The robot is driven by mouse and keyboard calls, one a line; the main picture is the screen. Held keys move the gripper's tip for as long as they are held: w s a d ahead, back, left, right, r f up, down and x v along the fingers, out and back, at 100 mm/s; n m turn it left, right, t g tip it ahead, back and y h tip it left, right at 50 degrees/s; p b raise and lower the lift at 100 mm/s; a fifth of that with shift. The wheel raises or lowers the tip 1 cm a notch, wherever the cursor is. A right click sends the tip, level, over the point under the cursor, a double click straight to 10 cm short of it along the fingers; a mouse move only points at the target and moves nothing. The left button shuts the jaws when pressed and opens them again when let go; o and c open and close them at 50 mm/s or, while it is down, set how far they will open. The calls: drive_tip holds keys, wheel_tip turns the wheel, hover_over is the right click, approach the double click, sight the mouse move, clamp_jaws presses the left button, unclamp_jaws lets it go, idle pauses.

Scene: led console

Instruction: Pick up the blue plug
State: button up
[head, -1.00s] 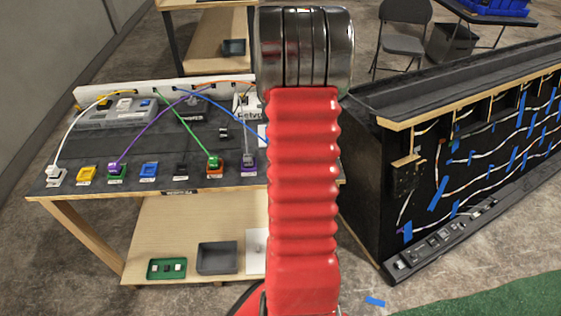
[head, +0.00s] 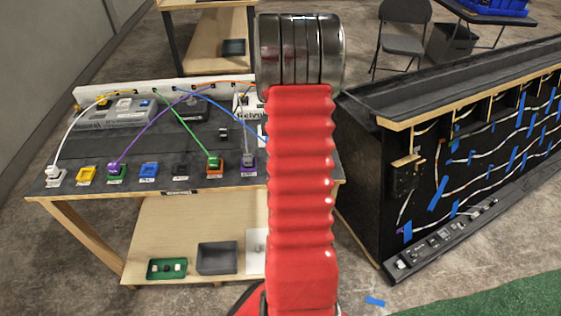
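A blue cable (head: 218,114) runs from the white back strip of the black console table (head: 132,148) down to the right and passes behind my red arm. The plug at its end is hidden. A blue socket (head: 149,171) sits in the front row, with no cable seen in it. My arm's red sleeve and silver joint fill the middle of the head view. My gripper's fingers do not show.
White, purple, green and grey cables end in plugs along the front row, including a white plug (head: 53,171) and a green plug (head: 214,163). A grey tray (head: 217,271) and green tray (head: 153,269) are on the lower shelf. A black panel wall (head: 362,190) stands right.

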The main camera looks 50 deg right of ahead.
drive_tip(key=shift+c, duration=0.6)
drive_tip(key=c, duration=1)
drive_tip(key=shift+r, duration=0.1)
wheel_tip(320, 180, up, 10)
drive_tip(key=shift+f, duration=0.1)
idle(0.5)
